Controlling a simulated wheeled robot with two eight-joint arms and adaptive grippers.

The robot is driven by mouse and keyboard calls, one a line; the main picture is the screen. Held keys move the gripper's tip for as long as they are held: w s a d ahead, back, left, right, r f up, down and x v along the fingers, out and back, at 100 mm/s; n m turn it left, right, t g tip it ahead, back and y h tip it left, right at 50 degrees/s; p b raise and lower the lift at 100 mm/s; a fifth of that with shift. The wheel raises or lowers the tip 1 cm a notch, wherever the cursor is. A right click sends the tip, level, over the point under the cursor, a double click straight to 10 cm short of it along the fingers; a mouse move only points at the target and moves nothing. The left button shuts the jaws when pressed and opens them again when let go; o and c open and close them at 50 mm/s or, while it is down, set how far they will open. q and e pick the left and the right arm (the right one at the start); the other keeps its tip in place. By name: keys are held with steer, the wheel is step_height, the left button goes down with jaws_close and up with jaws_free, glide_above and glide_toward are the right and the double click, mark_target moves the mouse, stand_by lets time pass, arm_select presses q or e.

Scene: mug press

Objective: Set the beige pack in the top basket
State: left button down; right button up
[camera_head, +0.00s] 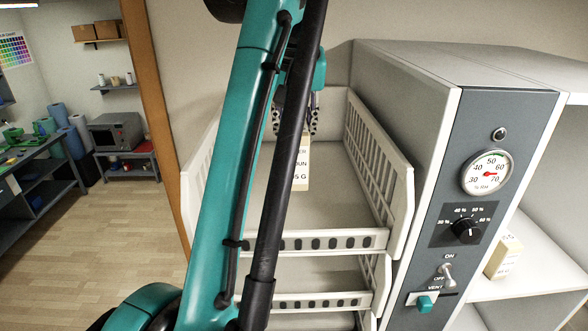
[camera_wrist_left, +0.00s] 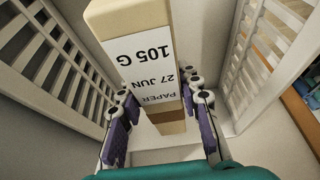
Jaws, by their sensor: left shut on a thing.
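The beige pack (camera_head: 301,168) has a white label with black print. It hangs below my left gripper (camera_head: 293,120), between the slatted side walls of the white top basket (camera_head: 397,178). In the left wrist view the pack (camera_wrist_left: 112,17) fills the upper middle, and the purple-padded fingers of my left gripper (camera_wrist_left: 160,112) are shut on its two sides. Basket walls (camera_wrist_left: 262,55) rise on both sides there. I cannot tell whether the pack touches the basket floor. My left arm hides part of the basket's left side. My right gripper is not in view.
A second basket (camera_head: 318,302) sits below the top one. A grey control panel (camera_head: 470,215) with a dial gauge stands right of the baskets. Another beige pack (camera_head: 503,257) is on a white shelf at the right. A workbench (camera_head: 38,165) is far left.

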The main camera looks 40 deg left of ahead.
mark_target(296, 125)
arm_select(q)
steer(key=shift+s+d+f, duration=0.25)
steer(key=shift+s+f, duration=0.1)
steer(key=shift+f, duration=0.3)
steer(key=shift+s+d+f, duration=0.25)
steer(key=shift+s+f, duration=0.05)
steer(key=shift+f, duration=0.3)
steer(key=x, duration=0.5)
steer(key=shift+w+a+r, duration=0.1)
steer(key=shift+w, duration=0.05)
steer(key=shift+s+f, duration=0.2)
steer(key=shift+f, duration=0.05)
steer(key=shift+s+d, duration=0.35)
steer(key=shift+d, duration=0.1)
steer(key=shift+w+a+f, duration=0.15)
steer(key=shift+w+a, duration=0.05)
steer(key=shift+w, duration=0.1)
steer(key=c, duration=1.1)
jaws_free()
steer(key=shift+w+a, duration=0.1)
steer(key=shift+o, duration=0.2)
steer(key=shift+s, duration=0.25)
steer(key=p+v, duration=0.1)
steer(key=v, duration=1.1)
steer(key=shift+w, duration=0.15)
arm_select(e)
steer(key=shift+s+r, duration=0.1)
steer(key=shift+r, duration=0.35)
